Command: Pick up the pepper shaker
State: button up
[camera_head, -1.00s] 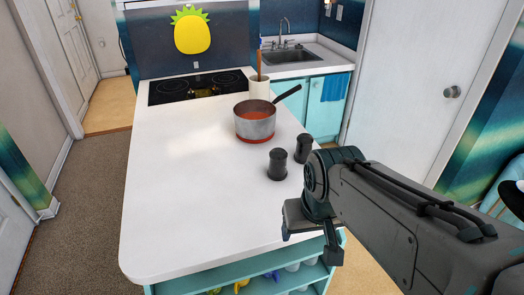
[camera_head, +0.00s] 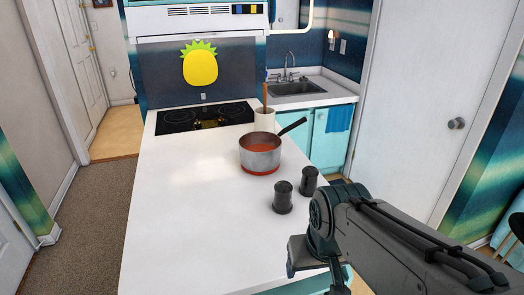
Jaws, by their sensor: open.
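Two dark shakers stand upright close together on the white counter in the head view. One shaker (camera_head: 283,197) is nearer and to the left. The other shaker (camera_head: 309,182) is just behind it to the right. They look alike, and I cannot tell which is the pepper shaker. My gripper (camera_head: 318,283) is at the lower right, by the counter's right edge, nearer to me than both shakers and apart from them. It is open and empty as far as it shows; its lower end is cut off by the frame's bottom edge.
A saucepan (camera_head: 260,157) with red contents stands behind the shakers, its handle pointing right. A white crock (camera_head: 265,121) with a wooden utensil stands behind it. The cooktop (camera_head: 204,117) and sink (camera_head: 296,88) lie farther back. The counter's left half (camera_head: 185,215) is clear.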

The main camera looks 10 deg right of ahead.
aim_at(282, 204)
jog(key=z, duration=1.35)
jog(key=i, duration=0.45)
jog(key=u, duration=2.75)
